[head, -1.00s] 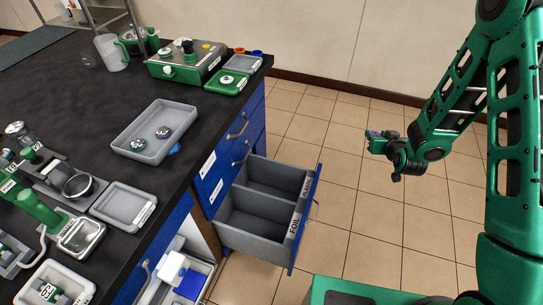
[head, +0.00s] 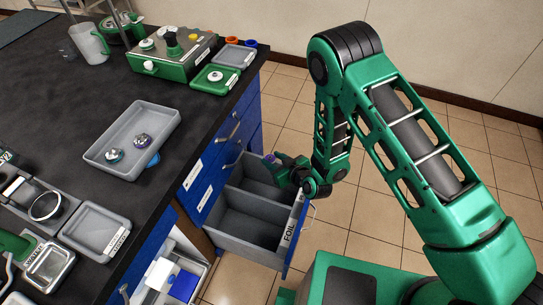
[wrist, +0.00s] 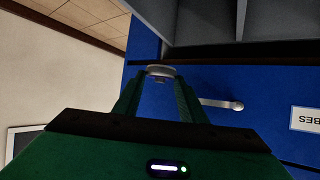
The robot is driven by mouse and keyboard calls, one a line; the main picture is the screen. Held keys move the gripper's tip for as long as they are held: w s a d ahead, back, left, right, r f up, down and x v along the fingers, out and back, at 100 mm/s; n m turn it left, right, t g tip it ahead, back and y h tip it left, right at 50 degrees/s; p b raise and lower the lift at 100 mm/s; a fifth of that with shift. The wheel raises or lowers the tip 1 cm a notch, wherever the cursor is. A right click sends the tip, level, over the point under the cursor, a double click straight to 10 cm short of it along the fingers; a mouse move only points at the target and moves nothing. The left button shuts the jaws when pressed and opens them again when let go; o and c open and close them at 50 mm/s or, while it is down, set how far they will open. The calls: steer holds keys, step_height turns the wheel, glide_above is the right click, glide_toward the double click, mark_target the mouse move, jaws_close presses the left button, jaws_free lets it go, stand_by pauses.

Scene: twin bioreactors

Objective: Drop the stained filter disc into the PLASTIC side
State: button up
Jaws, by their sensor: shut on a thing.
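The open drawer (head: 285,243) has two grey compartments; the near compartment (head: 245,226) is labelled FOIL. The far compartment (head: 246,184) is the other side, and its label is mostly hidden behind my arm. My gripper (head: 272,160) is over the far compartment's back right area in the head view. In the wrist view it is shut on a small grey round disc (wrist: 160,71), seen nearly edge-on between the fingertips. Its stain cannot be made out there. The drawer's grey divider (wrist: 241,18) shows at the top of the wrist view.
A grey tray (head: 102,151) on the black bench holds two small round pieces (head: 141,140). A blue cabinet front with a handle (wrist: 220,103) lies below the gripper in the wrist view. An open lower drawer (head: 150,292) is at the front. Tiled floor is clear to the right.

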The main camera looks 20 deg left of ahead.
steer(key=shift+s+a+f, duration=0.1)
steer(key=shift+a+f, duration=0.05)
steer(key=shift+f, duration=0.85)
steer(key=shift+s+a+f, duration=0.1)
steer(key=shift+a+f, duration=0.05)
steer(key=shift+f, duration=0.8)
steer(key=shift+s+a+f, duration=0.1)
steer(key=shift+a+f, duration=0.05)
steer(key=shift+f, duration=0.85)
steer(key=o, duration=1.1)
